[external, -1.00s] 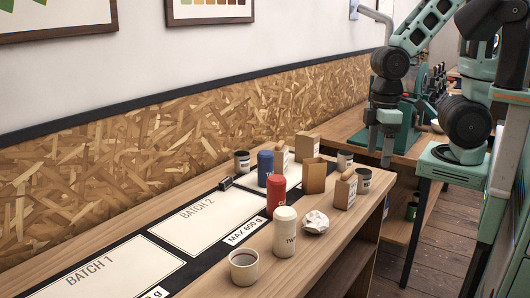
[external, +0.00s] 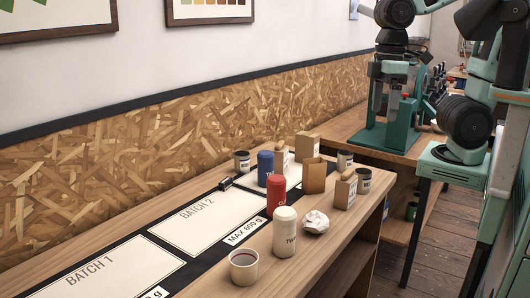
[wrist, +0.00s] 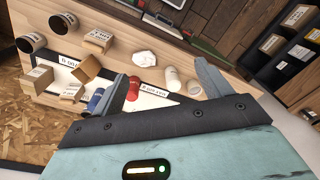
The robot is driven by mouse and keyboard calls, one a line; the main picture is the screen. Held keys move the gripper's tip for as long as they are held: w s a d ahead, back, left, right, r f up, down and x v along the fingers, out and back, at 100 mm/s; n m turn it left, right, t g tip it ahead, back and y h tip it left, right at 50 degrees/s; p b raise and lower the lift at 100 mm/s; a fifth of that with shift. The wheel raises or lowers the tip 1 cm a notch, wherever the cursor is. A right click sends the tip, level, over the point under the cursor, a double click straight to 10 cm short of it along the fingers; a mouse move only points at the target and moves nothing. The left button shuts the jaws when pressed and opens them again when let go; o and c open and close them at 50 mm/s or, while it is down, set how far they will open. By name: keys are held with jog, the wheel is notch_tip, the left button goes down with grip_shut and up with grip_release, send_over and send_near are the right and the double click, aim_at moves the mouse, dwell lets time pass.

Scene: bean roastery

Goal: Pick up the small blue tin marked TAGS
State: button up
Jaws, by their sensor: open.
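A blue tin (external: 265,168) stands upright on the wooden bench, behind a red tin; its label is too small to read. It also shows in the wrist view as a blue tin (wrist: 96,99), just left of my left finger. My gripper (wrist: 164,72) is open and empty, its fingers spread wide with the bench well beyond them. In the external view my gripper (external: 390,82) hangs high at the upper right, beyond the bench's far end and well away from the blue tin.
The red tin (external: 276,193), a cream tin (external: 285,232), crumpled paper (external: 316,222) and a cup (external: 243,268) stand nearer. An open box (external: 316,177), upright boxes (external: 345,190) and dark labelled tins (external: 242,162) surround the blue tin. The batch mat (external: 125,240) is mostly clear.

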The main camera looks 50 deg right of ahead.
jog(key=w+f+n+b, duration=0.1)
jog(key=w+f+n, duration=0.1)
jog(key=w+f, duration=0.45)
notch_tip(320, 180, up, 6)
jog(key=n+t+h+b, duration=0.6)
jog(key=n+t, duration=1.1)
jog(key=n, duration=0.7)
send_over(271, 163)
jog(key=b, duration=0.1)
jog(key=y, duration=0.1)
jog(key=shift+m, duration=0.3)
jog(key=f, duration=2.8)
jog(key=shift+s+f+p, duration=0.2)
jog(key=shift+f+p, duration=0.2)
jog(key=shift+p+x, duration=0.6)
jog(key=shift+x, duration=0.6)
jog(key=shift+w, duration=0.3)
